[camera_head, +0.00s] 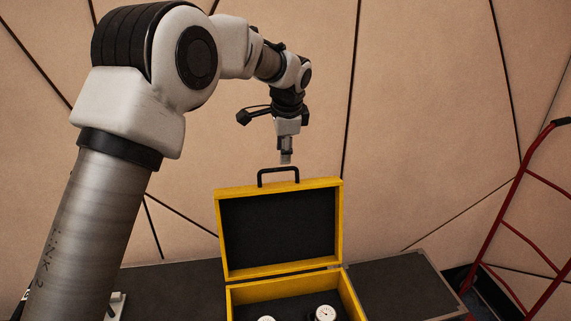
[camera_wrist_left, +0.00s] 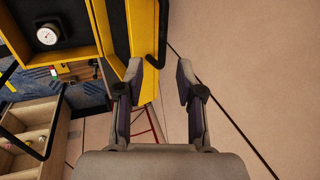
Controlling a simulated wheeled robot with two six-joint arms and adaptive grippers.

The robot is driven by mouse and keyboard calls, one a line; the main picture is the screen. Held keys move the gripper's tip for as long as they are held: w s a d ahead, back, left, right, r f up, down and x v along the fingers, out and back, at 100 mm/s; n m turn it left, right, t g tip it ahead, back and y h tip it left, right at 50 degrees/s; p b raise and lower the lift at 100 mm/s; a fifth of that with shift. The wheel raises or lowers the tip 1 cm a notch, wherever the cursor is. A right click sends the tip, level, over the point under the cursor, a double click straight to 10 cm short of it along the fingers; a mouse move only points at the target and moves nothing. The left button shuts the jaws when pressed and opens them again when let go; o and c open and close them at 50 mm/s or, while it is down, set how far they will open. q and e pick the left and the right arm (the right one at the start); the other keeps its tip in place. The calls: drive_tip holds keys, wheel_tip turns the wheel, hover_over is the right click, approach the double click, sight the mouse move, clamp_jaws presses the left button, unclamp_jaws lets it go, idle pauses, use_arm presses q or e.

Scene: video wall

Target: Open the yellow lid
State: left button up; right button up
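The yellow lid (camera_head: 338,225) of a yellow case (camera_head: 350,295) stands raised, roughly upright at the back of the case, its dark lining facing the head camera. A black handle (camera_head: 278,171) sits on its top edge. My left gripper (camera_head: 286,159) is just above the handle, pointing down. In the left wrist view, its two fingers (camera_wrist_left: 158,75) are spread with nothing between them; one finger overlaps the edge of the yellow lid (camera_wrist_left: 117,35), close to the handle (camera_wrist_left: 163,35). I cannot tell whether they touch. My right gripper is not in view.
White-faced gauges (camera_head: 325,314) lie in the case, which stands on a dark bench (camera_head: 400,280). A red hand truck (camera_head: 510,215) stands at the right. A wooden compartment box (camera_wrist_left: 40,115) shows in the wrist view. A beige panelled wall (camera_head: 420,110) is behind.

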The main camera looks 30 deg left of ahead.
sight(282, 169)
use_arm(q)
drive_tip(key=x, duration=0.3)
drive_tip(key=w+x, duration=0.1)
drive_tip(key=x, duration=0.2)
drive_tip(key=shift+p, duration=0.35)
drive_tip(key=shift+s+r, duration=0.15)
drive_tip(key=shift+s, duration=0.05)
drive_tip(key=shift+s+r, duration=0.1)
drive_tip(key=shift+s, duration=0.15)
drive_tip(key=shift+c, duration=1.4)
clamp_jaws()
drive_tip(key=shift+c, duration=1.7)
unclamp_jaws()
